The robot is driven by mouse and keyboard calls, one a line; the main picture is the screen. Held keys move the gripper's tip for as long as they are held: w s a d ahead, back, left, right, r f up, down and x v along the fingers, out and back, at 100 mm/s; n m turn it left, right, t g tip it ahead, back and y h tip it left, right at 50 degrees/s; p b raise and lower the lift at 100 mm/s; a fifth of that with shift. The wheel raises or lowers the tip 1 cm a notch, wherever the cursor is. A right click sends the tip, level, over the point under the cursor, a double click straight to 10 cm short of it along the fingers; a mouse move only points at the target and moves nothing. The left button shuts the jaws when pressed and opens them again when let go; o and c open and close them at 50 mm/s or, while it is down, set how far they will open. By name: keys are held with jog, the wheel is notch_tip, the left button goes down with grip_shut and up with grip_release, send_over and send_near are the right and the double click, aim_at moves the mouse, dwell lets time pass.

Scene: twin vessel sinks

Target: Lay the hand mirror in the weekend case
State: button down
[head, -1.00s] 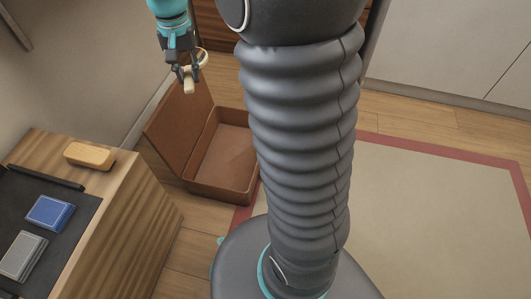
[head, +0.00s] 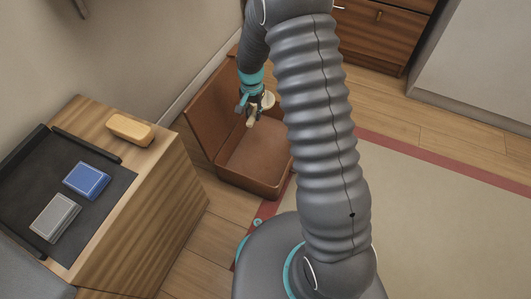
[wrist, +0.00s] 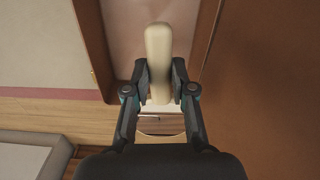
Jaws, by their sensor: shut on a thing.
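My gripper (head: 255,108) is shut on the hand mirror (head: 267,101), whose pale handle sticks out past the fingers. In the wrist view the cream handle (wrist: 158,50) stands between the two fingertips (wrist: 158,82), and part of the round mirror head shows behind the fingers. The brown weekend case (head: 272,184) lies open on the floor, its lid (head: 208,117) raised on the left. My gripper is over the case in the head view. In the wrist view the case's floor (wrist: 128,20) and rim show beyond the handle. The case looks empty where visible.
A wooden cabinet (head: 170,180) at the left bears a dark tray (head: 112,205) with a blue box (head: 87,180) and a grey box (head: 55,217), and a yellow block (head: 130,130). A red-edged rug (head: 440,220) lies at right. My arm hides part of the case's right side.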

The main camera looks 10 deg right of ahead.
jog(key=m+b, duration=0.1)
send_over(252, 163)
notch_tip(252, 163, down, 22)
jog(key=shift+r, duration=0.25)
jog(key=shift+w+f+b, duration=0.1)
jog(key=shift+f+b, duration=0.25)
jog(key=shift+f, duration=1.95)
jog(key=shift+f, duration=0.15)
jog(key=c, duration=1)
grip_release()
